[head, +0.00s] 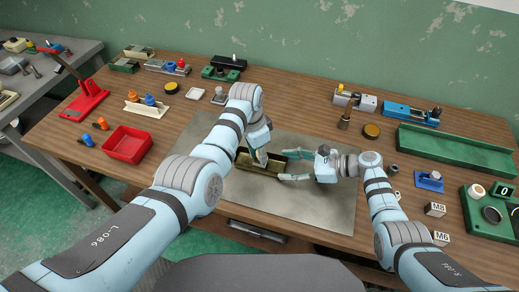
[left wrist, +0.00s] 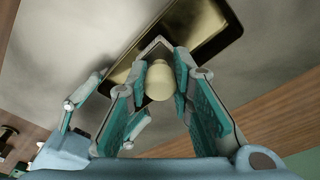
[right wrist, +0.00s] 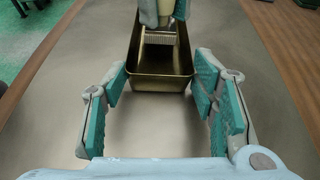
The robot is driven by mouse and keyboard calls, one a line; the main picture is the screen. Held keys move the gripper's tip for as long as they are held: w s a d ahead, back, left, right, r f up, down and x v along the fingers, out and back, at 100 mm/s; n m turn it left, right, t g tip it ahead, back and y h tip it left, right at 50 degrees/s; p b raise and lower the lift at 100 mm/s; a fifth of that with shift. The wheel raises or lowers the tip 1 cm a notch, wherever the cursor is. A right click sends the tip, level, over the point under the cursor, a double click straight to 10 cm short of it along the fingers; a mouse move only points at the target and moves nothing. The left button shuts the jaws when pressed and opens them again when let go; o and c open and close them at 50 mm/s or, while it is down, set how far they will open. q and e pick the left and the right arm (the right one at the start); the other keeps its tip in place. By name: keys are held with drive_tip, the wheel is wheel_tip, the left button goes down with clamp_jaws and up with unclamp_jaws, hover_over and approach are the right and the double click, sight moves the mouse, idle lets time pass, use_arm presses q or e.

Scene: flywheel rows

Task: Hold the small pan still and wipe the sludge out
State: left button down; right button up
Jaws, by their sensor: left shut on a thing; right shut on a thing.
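The small pan (head: 265,171) is a brass-coloured rectangular tray on the grey metal mat.
The grey mat (head: 320,205) is bare around the pan. A red bin (head: 128,144) stands left on the wooden bench, and a long green tray (head: 455,150) lies right. Small fixtures and parts line the back.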

use_arm(q)
drive_tip(key=shift+f, duration=0.4)
idle(0.5)
drive_tip(key=shift+w+a, duration=0.15)
drive_tip(key=shift+a, duration=0.3)
drive_tip(key=shift+s+d, duration=0.3)
drive_tip(key=shift+d, duration=0.6)
drive_tip(key=shift+w+a, duration=0.3)
drive_tip(key=shift+a, duration=0.65)
drive_tip(key=shift+s+d, duration=0.15)
drive_tip(key=shift+d, duration=0.35)
drive_tip(key=shift+s, duration=0.2)
drive_tip(key=shift+w+r, duration=0.1)
drive_tip(key=shift+w, duration=0.1)
